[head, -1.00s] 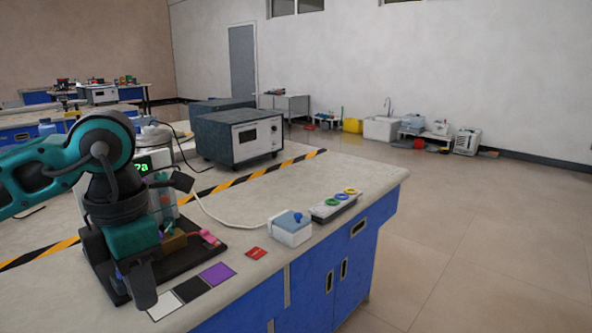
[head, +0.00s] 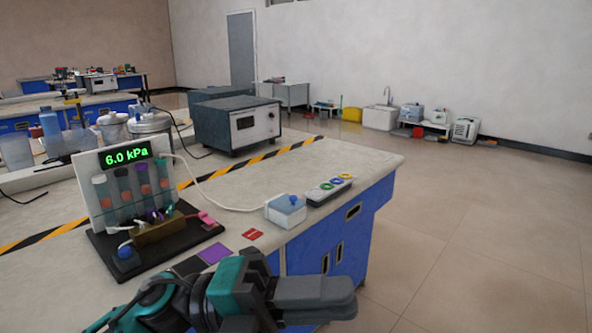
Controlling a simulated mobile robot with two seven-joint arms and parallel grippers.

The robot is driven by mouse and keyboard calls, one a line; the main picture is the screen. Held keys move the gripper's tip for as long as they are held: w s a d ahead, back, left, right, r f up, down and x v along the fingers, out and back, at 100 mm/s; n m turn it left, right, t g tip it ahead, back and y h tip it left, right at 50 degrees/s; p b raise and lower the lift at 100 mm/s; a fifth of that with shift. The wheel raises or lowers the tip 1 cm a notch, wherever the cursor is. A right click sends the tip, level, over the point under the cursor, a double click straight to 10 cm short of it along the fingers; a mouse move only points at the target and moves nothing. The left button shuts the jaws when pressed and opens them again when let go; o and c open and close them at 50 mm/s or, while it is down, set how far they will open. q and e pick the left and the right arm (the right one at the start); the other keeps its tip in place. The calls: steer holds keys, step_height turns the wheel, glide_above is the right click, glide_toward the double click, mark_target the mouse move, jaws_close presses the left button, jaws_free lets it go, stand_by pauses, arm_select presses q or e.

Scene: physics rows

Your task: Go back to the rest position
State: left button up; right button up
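My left gripper (head: 318,298) is low in the head view, in front of the bench's front edge. Its two grey fingers point right and lie close together, with nothing seen between them. It is apart from the objects on the bench. My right gripper is not in view. A pressure rig on a black base (head: 185,248) stands on the bench at left, with a display (head: 126,155) reading 6.0 kPa, several tubes and a brass-coloured block (head: 158,229).
The bench (head: 330,160) has a blue front. Near its edge are a white box with a blue knob (head: 286,211), a strip with coloured rings (head: 328,190), a red card (head: 253,234) and a purple square (head: 215,253). A grey instrument (head: 238,126) stands behind. Floor at right is clear.

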arm_select(q)
steer(key=w+a+f+n+t+y, duration=0.55)
steer(key=n+t, duration=0.55)
steer(key=n, duration=0.3)
steer(key=w+a+f+n+t+y, duration=0.4)
steer(key=f+n+t, duration=0.2)
steer(key=n+t, duration=0.55)
steer(key=s+a+f+n+g+y, duration=0.3)
steer(key=s+f+n, duration=0.1)
steer(key=f, duration=0.3)
steer(key=s+a+f+n+g+y, duration=0.2)
steer(key=s+f+n, duration=0.1)
steer(key=f, duration=0.5)
steer(key=s+a+f+n+g+y, duration=0.3)
steer(key=s+f+n, duration=0.1)
steer(key=f, duration=0.3)
steer(key=s+a+r+y+p, duration=0.1)
steer(key=a+r+p, duration=0.2)
steer(key=r+p, duration=0.4)
steer(key=p, duration=0.5)
steer(key=shift+s+r, duration=0.15)
steer(key=shift+r, duration=0.2)
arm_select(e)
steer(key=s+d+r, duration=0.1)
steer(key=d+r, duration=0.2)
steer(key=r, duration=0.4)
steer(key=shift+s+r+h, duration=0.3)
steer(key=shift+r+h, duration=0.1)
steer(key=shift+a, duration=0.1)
